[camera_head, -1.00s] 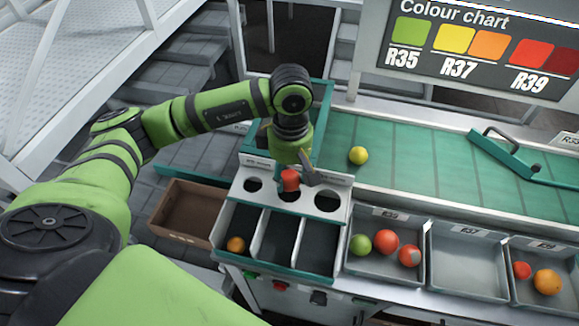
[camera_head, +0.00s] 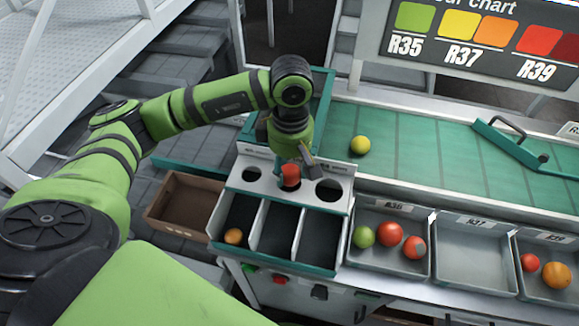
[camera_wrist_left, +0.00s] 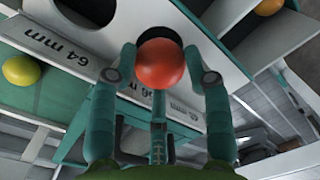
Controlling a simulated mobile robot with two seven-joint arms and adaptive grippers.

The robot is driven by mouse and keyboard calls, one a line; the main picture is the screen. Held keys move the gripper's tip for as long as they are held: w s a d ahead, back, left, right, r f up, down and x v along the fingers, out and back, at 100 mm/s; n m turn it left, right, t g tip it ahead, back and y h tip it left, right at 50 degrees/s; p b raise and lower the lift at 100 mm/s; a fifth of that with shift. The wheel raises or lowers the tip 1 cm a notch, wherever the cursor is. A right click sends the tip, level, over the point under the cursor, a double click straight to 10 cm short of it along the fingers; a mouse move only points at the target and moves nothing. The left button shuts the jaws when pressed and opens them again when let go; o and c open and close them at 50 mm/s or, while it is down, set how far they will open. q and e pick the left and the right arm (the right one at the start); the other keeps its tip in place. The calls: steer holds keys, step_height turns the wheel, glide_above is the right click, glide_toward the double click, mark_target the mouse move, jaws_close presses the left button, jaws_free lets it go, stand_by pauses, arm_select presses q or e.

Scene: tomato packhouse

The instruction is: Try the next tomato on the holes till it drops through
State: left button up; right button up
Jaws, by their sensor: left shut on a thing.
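My left gripper (camera_head: 291,172) is shut on a red tomato (camera_head: 291,176), over the middle hole of the grey sizing board (camera_head: 270,190). In the wrist view the tomato (camera_wrist_left: 161,63) sits between the two fingers (camera_wrist_left: 166,70), in front of the dark hole, which it partly hides. I cannot tell whether it touches the rim. The left hole (camera_head: 251,174) and right hole (camera_head: 328,190) are empty. A 64 mm label (camera_wrist_left: 60,52) shows in the wrist view; the middle label is partly covered. My right gripper is out of view.
Below the board are three compartments; the left one holds an orange tomato (camera_head: 234,236). A yellow tomato (camera_head: 360,145) lies on the green belt (camera_head: 420,150). Trays at right hold several tomatoes; the R37 tray (camera_head: 470,249) is empty. A cardboard box (camera_head: 180,207) stands at left.

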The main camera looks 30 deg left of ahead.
arm_select(q)
steer(key=o, duration=0.9)
steer(key=shift+r, duration=0.15)
stand_by(1.1)
steer(key=shift+r+p, duration=1.6)
steer(key=shift+r, duration=1.75)
